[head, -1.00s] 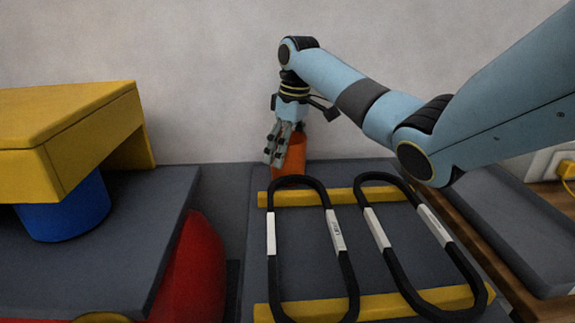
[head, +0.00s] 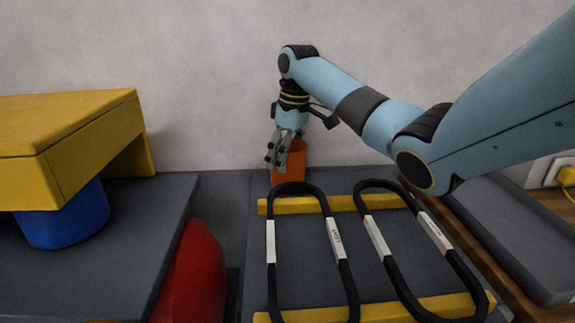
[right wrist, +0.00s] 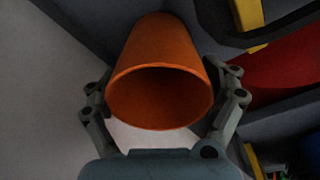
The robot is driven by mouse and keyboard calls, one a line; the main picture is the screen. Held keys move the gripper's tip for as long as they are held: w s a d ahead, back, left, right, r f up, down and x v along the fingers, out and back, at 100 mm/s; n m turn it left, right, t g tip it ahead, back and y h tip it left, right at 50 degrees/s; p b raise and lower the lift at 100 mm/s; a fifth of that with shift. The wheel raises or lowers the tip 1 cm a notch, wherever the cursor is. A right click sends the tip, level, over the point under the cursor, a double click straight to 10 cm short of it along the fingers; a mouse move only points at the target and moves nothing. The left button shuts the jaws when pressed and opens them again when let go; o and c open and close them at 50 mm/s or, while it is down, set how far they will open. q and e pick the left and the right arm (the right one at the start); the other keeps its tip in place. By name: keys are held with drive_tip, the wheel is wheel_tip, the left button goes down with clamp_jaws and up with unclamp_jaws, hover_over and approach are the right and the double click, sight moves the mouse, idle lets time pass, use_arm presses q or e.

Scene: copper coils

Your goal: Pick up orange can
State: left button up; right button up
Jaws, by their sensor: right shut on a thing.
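The orange can (head: 292,164) stands near the wall at the far edge of the dark surface. In the right wrist view, the can (right wrist: 163,48) has its open rim facing the camera. My right gripper (head: 277,158) is shut on the can. In the right wrist view its fingers lie on either side of the can. In the head view its fingers cover part of the can's left side. My left gripper is not in view.
Two black oblong coils with white labels, a left one (head: 346,268) and a right one (head: 389,259), lie on yellow bars (head: 345,202) in front of the can. A yellow block (head: 60,125) over a blue cylinder (head: 65,218) stands left. A red object (head: 192,275) sits lower left.

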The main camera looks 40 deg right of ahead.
drive_tip(key=shift+r, duration=0.1)
drive_tip(key=s+a+r+p, duration=0.1)
drive_tip(key=s+r+p, duration=0.2)
drive_tip(key=s+r, duration=0.7)
drive_tip(key=shift+s+a+r, duration=0.4)
drive_tip(key=shift+s, duration=0.4)
